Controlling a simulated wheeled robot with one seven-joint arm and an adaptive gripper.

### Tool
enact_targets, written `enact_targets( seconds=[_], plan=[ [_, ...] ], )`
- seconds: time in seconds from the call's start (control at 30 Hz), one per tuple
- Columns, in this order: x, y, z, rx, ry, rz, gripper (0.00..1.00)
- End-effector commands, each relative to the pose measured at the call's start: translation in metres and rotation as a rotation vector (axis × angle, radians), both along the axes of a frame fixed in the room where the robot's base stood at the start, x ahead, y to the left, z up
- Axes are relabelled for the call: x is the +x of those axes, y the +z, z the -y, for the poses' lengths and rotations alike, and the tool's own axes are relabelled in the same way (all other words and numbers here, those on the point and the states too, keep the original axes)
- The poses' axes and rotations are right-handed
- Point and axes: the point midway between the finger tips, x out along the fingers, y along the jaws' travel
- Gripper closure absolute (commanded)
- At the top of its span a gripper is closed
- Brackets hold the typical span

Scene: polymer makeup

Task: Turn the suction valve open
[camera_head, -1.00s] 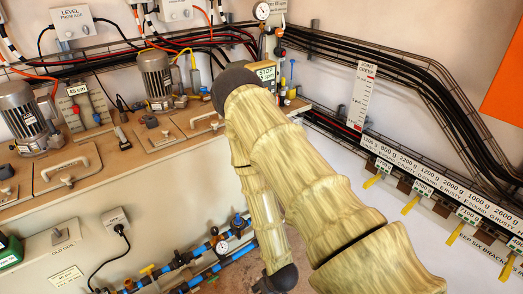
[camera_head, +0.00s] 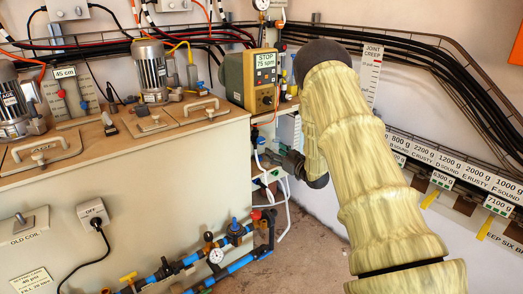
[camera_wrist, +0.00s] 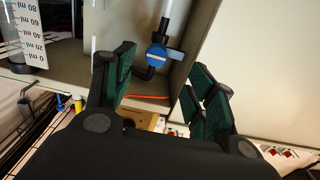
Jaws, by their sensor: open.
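A blue round-bodied valve (camera_wrist: 157,55) with a short grey-blue lever pointing right sits on a clear vertical tube in the wrist view, with a black elbow below it. No label on it is readable, so I cannot confirm that it is the suction valve. My gripper (camera_wrist: 163,76) is open and empty, with dark green-padded fingers on either side of the valve in the picture. The fingers look apart from it; depth is unclear. In the head view my gripper (camera_head: 277,159) is small, dark and partly hidden by my arm, beside the white cabinet.
A graduated scale in ml (camera_wrist: 27,28) stands left of the valve. In the head view, blue pipes with valves (camera_head: 205,262) run low along the bench front. The floor (camera_head: 310,235) below my gripper looks clear.

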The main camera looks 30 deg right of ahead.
Motion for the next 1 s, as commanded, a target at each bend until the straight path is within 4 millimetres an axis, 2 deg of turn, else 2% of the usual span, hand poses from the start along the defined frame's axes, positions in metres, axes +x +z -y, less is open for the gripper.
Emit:
enact_targets(
  seconds=[0.27, 0.6, 0.8, 1.0],
  plan=[
    [0.019, 0.006, 0.004, -0.005, 0.009, 0.019, 0.44],
    [0.073, 0.005, -0.001, -0.007, 0.010, 0.019, 0.44],
    [0.098, 0.005, -0.004, -0.006, 0.009, 0.019, 0.44],
    [0.109, 0.006, -0.004, -0.004, 0.008, 0.017, 0.44]
  ],
)
